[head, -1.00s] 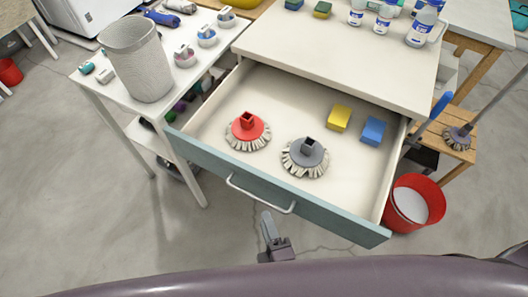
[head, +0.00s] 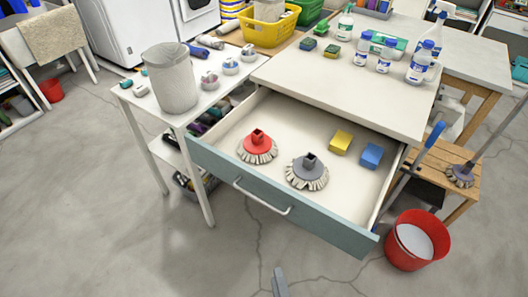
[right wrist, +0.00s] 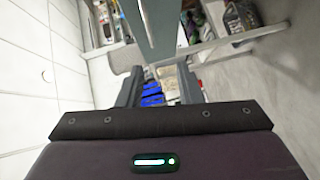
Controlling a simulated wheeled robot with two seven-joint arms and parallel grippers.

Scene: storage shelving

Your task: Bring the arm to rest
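My right gripper (head: 280,283) shows only as a grey finger tip at the bottom edge of the head view, below and apart from the drawer handle (head: 262,197). In the right wrist view my right gripper (right wrist: 160,88) has its two dark fingers spread, with nothing held between them. My left gripper is in neither view. The drawer (head: 300,209) of the white table is pulled open. It holds a red brush head (head: 258,147), a grey brush head (head: 307,172), a yellow sponge (head: 341,142) and a blue sponge (head: 371,156).
A white side table with a grey bin (head: 170,78) stands left of the drawer. A red bucket (head: 417,241) stands on the floor at its right. Bottles (head: 421,62) and sponges stand on the tabletop (head: 345,88). The floor in front of the drawer is clear.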

